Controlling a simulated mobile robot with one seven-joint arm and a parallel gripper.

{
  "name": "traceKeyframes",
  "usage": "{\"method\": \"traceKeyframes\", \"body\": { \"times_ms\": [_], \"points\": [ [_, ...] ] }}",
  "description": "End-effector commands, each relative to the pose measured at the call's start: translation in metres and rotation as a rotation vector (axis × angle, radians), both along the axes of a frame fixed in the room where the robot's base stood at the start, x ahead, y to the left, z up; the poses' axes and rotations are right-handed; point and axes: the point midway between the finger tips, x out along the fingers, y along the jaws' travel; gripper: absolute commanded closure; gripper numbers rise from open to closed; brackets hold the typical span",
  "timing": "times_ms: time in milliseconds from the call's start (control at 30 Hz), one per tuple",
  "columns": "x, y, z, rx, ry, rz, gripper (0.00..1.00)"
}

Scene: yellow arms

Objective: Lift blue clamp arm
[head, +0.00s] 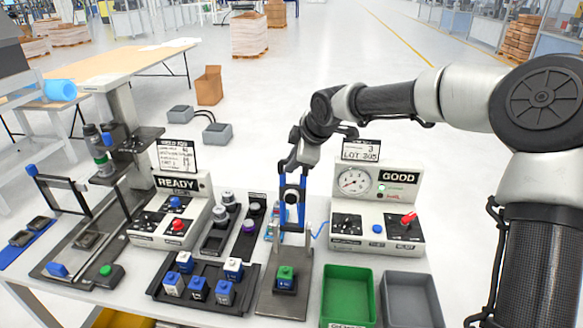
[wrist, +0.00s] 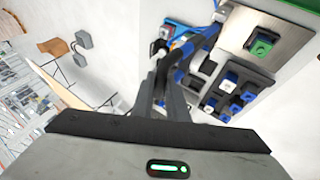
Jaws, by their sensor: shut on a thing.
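The blue clamp arm (head: 301,213) stands roughly upright at the back of a metal fixture plate (head: 270,303), with blue bars on both sides. My gripper (head: 291,168) is at its upper end, shut on it. In the wrist view the dark fingers of my gripper (wrist: 168,72) close at the blue clamp arm (wrist: 203,42), which runs off to the upper right. The exact contact is partly hidden by the fingers. A green-topped block (head: 286,278) sits in a dark nest at the front of the plate; it also shows in the wrist view (wrist: 262,44).
A tray (head: 190,302) of blue and white blocks is left of the plate. A green bin (head: 347,298) and a grey bin (head: 410,300) are at right. The GOOD gauge box (head: 385,190) stands right of my gripper, the READY box (head: 180,198) left.

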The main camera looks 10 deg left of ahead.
Motion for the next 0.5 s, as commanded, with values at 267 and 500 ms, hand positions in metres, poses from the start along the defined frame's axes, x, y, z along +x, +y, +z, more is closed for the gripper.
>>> {"method": "traceKeyframes", "body": {
  "times_ms": [267,500],
  "points": [
    [0.023,0.003,-0.011,0.003,0.136,0.009,1.00],
    [0.031,0.003,-0.015,0.002,0.187,0.013,1.00]
  ]
}}
